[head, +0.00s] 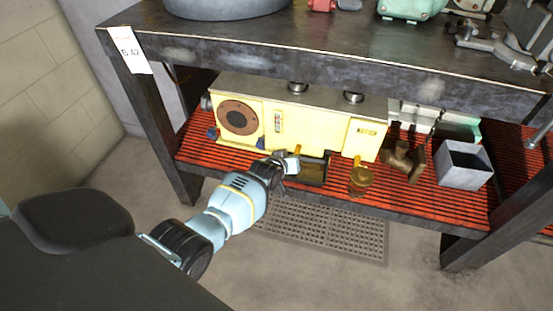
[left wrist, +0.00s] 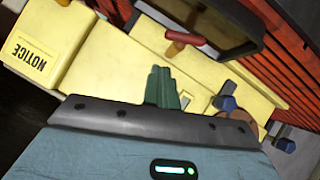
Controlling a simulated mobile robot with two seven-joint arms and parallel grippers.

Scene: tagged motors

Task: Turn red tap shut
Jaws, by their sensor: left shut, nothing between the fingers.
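The red tap (left wrist: 187,37) shows in the left wrist view as a red bar handle on a short yellow stem, on the yellow machine's side. In the head view I cannot make out its red handle; my left gripper is close in front of that part of the machine. The yellow machine (head: 358,136) sits on the lower shelf. My left gripper (head: 290,164) is at the machine's lower front edge, and its fingers (left wrist: 162,86) are together and empty. In the left wrist view the fingertips are apart from the red tap. My right gripper is out of view.
Blue knobs (left wrist: 226,103) sit along the same machine side. A dark open tray (head: 313,172) and a brass part (head: 360,180) are right of my gripper. A grey box (head: 463,164) stands on the red slatted shelf (head: 425,197). The table top (head: 330,45) overhangs the machine.

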